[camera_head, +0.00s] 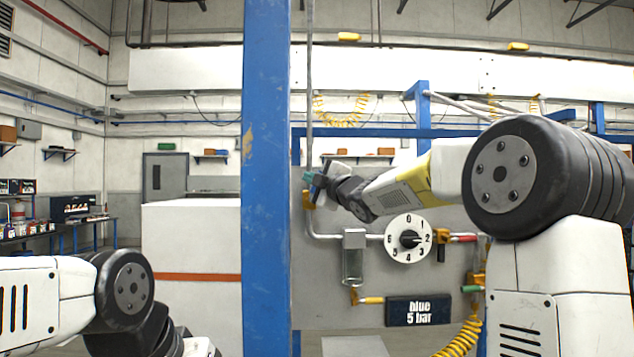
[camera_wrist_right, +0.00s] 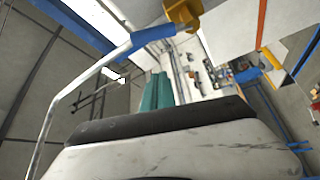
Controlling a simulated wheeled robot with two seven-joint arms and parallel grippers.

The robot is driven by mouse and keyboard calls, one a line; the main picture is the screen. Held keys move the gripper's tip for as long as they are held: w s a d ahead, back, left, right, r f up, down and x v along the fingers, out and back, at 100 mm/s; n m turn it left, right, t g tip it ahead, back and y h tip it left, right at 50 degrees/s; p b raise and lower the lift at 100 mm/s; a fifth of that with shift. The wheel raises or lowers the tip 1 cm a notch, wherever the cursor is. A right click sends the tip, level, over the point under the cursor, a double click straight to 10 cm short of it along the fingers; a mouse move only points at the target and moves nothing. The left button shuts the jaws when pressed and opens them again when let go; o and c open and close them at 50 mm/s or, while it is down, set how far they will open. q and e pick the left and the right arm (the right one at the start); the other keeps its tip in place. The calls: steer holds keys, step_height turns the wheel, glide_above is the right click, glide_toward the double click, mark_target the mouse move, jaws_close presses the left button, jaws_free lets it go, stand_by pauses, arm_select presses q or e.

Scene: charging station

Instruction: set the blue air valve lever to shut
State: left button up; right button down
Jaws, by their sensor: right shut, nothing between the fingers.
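The blue lever (camera_head: 318,186) sits at a brass valve (camera_head: 308,202) on the vertical pipe just right of the blue post. In the right wrist view a blue lever handle (camera_wrist_right: 152,36) runs from the brass valve body (camera_wrist_right: 183,12), roughly in line with the grey pipe. My right gripper (camera_head: 309,177) is shut and empty, its teal fingertips close beside the lever; I cannot tell whether they touch it. The teal fingers also show in the right wrist view (camera_wrist_right: 158,91), a little below the handle. My left arm enters at the lower left; its gripper is out of view.
A thick blue post (camera_head: 266,180) stands just left of the valve. A yellow coiled hose (camera_head: 462,338) hangs lower right.

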steer(key=w, duration=0.5)
steer(key=shift+w+d+f, duration=0.2)
steer(key=shift+w+d, duration=0.2)
steer(key=shift+d, duration=0.1)
steer(key=d+f+m+t+h, duration=0.5)
steer(key=m+h, duration=0.3)
steer(key=m, duration=1)
steer(key=shift+t, duration=0.7)
steer(key=shift+f, duration=0.15)
